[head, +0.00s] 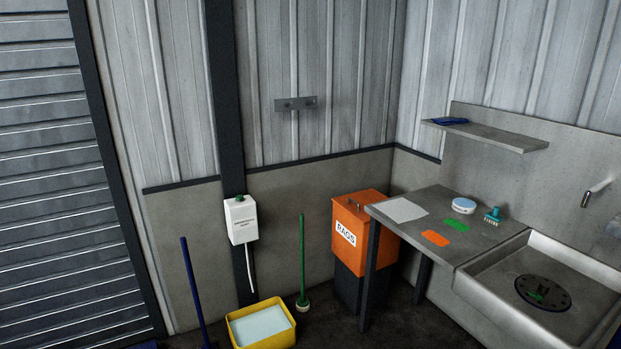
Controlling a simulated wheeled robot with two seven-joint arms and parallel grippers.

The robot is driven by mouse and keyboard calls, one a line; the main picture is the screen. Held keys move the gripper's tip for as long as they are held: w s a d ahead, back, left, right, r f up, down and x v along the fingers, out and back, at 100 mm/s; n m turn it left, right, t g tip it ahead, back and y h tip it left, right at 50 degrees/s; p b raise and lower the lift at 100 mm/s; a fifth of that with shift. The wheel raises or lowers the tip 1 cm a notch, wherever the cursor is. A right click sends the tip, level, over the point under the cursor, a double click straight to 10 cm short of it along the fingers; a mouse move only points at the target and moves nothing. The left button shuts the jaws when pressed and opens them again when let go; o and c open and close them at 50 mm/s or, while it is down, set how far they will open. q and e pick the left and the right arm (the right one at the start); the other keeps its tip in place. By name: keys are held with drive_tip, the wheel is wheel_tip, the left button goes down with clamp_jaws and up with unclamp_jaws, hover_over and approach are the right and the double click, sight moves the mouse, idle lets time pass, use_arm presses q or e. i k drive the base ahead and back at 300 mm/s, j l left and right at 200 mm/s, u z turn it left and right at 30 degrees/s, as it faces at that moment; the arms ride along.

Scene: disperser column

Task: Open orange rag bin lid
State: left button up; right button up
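The orange rag bin (340,253) stands against the back wall, left of the metal table and partly behind its front leg. A white label reading RAGS is on its front. Its orange lid (361,202) looks shut and has a dark handle (354,203) on top. The lower part of the bin is dark. Neither of my grippers is in the head view.
A metal table (466,239) with a brush and coloured cards adjoins a sink (556,261) at right. A yellow tub (261,325), a green-handled tool (302,262) and a blue pole (192,290) stand left of the bin. A white dispenser (241,220) hangs on the dark column.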

sight(368, 201)
drive_tip(key=i+j+z, duration=0.2)
drive_tip(key=i, duration=0.3)
drive_tip(key=i+z, duration=0.25)
drive_tip(key=i, duration=0.25)
drive_tip(key=i+j+z, duration=0.2)
drive_tip(key=i, duration=0.3)
drive_tip(key=j, duration=0.1)
